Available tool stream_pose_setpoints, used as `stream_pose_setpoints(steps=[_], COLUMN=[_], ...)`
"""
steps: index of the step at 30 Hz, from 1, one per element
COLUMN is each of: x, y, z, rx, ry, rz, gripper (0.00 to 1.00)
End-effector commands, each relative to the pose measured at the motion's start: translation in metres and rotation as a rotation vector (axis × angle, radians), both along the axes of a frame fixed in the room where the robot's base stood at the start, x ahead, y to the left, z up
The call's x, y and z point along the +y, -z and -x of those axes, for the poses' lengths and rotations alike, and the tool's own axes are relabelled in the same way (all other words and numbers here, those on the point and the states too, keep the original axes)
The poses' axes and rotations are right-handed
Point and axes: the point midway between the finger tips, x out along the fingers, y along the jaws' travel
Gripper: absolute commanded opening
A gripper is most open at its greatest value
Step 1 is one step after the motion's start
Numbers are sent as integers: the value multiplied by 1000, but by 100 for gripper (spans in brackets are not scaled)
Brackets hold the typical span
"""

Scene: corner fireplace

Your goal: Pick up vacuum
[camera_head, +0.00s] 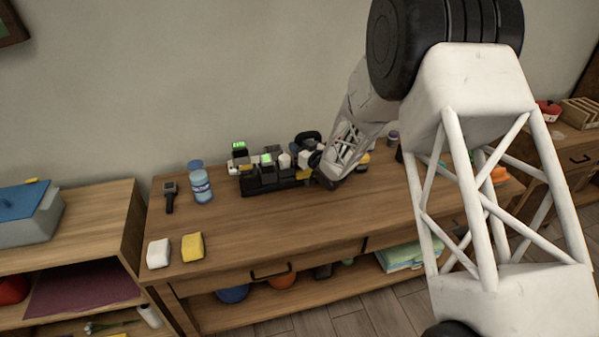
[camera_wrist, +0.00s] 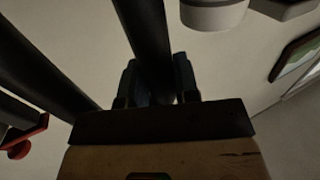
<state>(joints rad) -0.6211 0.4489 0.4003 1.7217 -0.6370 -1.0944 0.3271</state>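In the wrist view, the two blue-grey fingers of my gripper (camera_wrist: 160,88) stand on either side of a dark tube (camera_wrist: 148,32). I cannot tell whether they touch it or whether it belongs to the vacuum. A second dark tube (camera_wrist: 42,62) slants across the left. No thing in the head view can be clearly named as the vacuum. There my arm reaches down to the back of the wooden table (camera_head: 290,225), and its dark lower end is beside a black cluster of parts with green lights (camera_head: 268,180). My fingertips cannot be made out there.
A blue bottle (camera_head: 201,187), a dark small tool (camera_head: 170,196), a white block (camera_head: 158,254) and a yellow block (camera_head: 193,247) are at the table's left. A blue-lidded box (camera_head: 28,215) stands on the left cabinet. The table's front middle is clear. A wall is behind.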

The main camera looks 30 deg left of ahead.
Motion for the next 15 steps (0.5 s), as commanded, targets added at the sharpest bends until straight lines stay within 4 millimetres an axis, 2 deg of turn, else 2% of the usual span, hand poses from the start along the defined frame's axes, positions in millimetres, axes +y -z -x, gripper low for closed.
stream_pose_setpoints(steps=[1, 3, 15], x=[0, 0, 0], y=[0, 0, 0], z=[0, 0, 0], rx=[0, 0, 0], ry=[0, 0, 0], rz=[0, 0, 0], gripper=[9, 0, 0])
